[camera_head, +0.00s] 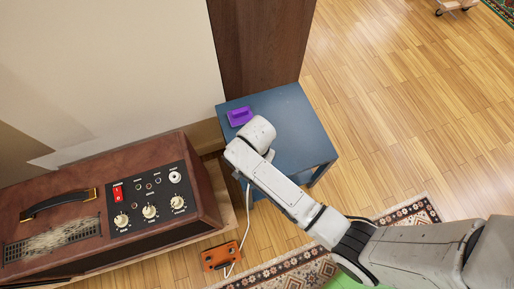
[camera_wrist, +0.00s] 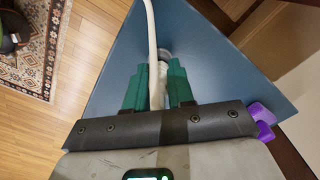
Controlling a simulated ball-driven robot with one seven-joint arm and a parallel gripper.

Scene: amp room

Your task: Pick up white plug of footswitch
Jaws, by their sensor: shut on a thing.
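My gripper (camera_wrist: 159,82) has green fingers, shut on the white plug (camera_wrist: 160,72) in the wrist view. The plug sits between the fingertips, partly hidden by them, above the blue table (camera_wrist: 112,58). A white cable (camera_wrist: 151,25) runs from the plug toward the top of the wrist view. In the head view, the cable (camera_head: 247,205) hangs from beside my wrist down to the orange footswitch (camera_head: 220,256) on the floor. My wrist hides the gripper and plug in the head view.
A purple object (camera_head: 240,116) lies on the blue table (camera_head: 293,117) and shows in the wrist view (camera_wrist: 262,119). A brown amplifier (camera_head: 205,196) with knobs and a red switch stands at left. Wooden floor is open at right; a patterned rug (camera_head: 284,268) lies below.

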